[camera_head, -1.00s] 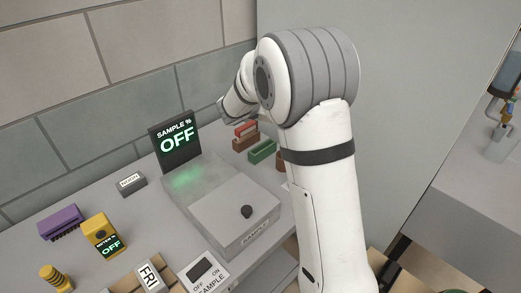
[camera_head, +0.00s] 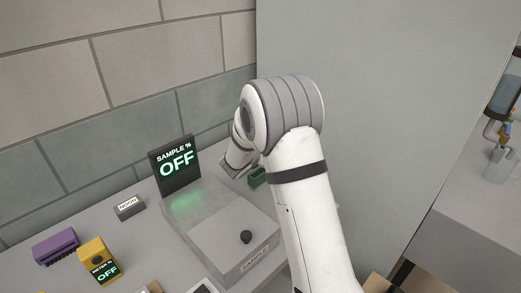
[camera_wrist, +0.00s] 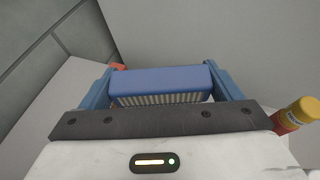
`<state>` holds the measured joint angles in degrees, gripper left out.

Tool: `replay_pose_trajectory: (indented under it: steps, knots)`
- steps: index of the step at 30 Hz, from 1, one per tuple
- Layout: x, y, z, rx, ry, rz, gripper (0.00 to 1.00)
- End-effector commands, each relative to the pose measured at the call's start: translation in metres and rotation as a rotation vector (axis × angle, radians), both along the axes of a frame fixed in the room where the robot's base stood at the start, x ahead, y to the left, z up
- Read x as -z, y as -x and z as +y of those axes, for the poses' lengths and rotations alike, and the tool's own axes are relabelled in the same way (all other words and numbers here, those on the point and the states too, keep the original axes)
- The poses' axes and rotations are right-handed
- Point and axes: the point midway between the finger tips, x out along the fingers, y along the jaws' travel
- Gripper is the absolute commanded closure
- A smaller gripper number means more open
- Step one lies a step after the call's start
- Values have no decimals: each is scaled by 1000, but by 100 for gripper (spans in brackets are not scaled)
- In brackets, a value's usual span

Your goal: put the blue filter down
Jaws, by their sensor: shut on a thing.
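In the wrist view the blue filter (camera_wrist: 160,82), a block with a pale ribbed side, is held between the two blue fingers of my gripper (camera_wrist: 165,85). My gripper is shut on it. In the head view my arm hides the gripper and the blue filter. I cannot tell how high the filter is above the grey surface.
A grey device with a sample display (camera_head: 175,165) stands on the bench left of my arm. A green block (camera_head: 258,177) lies behind my arm. A purple block (camera_head: 56,246) and a yellow meter (camera_head: 98,260) stand at left. The wrist view shows a yellow-and-red container (camera_wrist: 297,115) at right.

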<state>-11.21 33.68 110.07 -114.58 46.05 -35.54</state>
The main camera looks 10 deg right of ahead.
Motion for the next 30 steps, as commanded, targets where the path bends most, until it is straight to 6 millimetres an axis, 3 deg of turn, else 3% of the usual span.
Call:
replay_pose_trajectory:
  steps: [17,18,23,30]
  knots:
    - [11,0,1,-1,0,0,42]
    - [11,0,1,-1,0,0,13]
    - [11,0,1,-2,0,0,0]
    - [11,0,2,-2,0,0,0]
